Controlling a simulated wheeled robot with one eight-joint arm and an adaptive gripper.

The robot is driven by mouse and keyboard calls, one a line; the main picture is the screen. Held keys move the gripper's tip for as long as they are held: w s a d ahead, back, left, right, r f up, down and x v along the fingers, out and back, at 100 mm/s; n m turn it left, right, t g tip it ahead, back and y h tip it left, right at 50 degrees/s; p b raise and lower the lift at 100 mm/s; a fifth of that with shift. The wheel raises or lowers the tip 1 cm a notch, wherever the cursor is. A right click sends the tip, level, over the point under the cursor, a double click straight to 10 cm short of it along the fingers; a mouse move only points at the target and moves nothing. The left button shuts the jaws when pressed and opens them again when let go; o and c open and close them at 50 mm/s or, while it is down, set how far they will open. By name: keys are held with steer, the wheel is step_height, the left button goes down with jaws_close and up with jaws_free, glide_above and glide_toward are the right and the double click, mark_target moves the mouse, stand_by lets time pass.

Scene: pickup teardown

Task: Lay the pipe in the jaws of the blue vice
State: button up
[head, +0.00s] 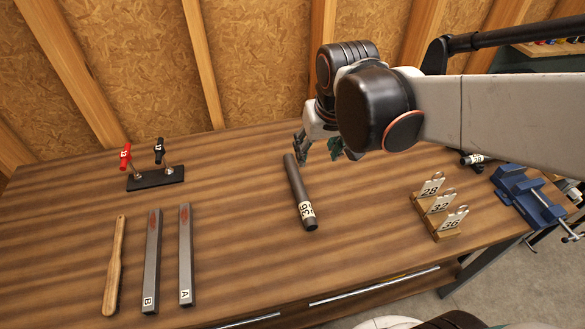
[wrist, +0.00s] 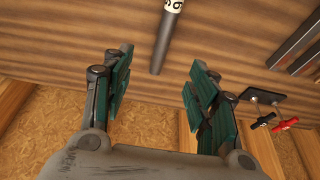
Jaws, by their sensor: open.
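A dark grey pipe (head: 298,188) with a white number label near its front end lies on the middle of the workbench. In the wrist view the pipe (wrist: 165,42) lies beyond the gap between my fingers, label at the top edge. My gripper (head: 324,150) is open and empty, near the pipe's far end; the wrist view shows both green-padded fingers of the gripper (wrist: 160,88) wide apart. The blue vice (head: 524,190) is at the bench's right edge. Its jaws look empty, though the view is small.
A stand with several number tags (head: 440,208) stands between pipe and vice. A labelled dark piece (head: 472,159) lies behind the vice, partly hidden by my arm. Two grey bars (head: 152,262), a wooden stick (head: 116,265) and a black base with red and black handles (head: 155,179) are at left.

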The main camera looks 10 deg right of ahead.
steer(key=g, duration=0.2)
glide_toward(299, 186)
steer(key=f+b, duration=0.1)
steer(key=f, duration=0.1)
steer(key=w+f+b, duration=0.1)
steer(key=f+b, duration=0.1)
steer(key=shift+a, duration=0.25)
steer(key=shift+w+d+f+b, duration=0.15)
steer(key=shift+f+b, duration=0.5)
steer(key=shift+f, duration=0.7)
steer(key=shift+w+d+f+b, duration=0.15)
steer(key=shift+f+b, duration=0.5)
steer(key=shift+f, duration=0.65)
steer(key=shift+a, duration=0.1)
jaws_close()
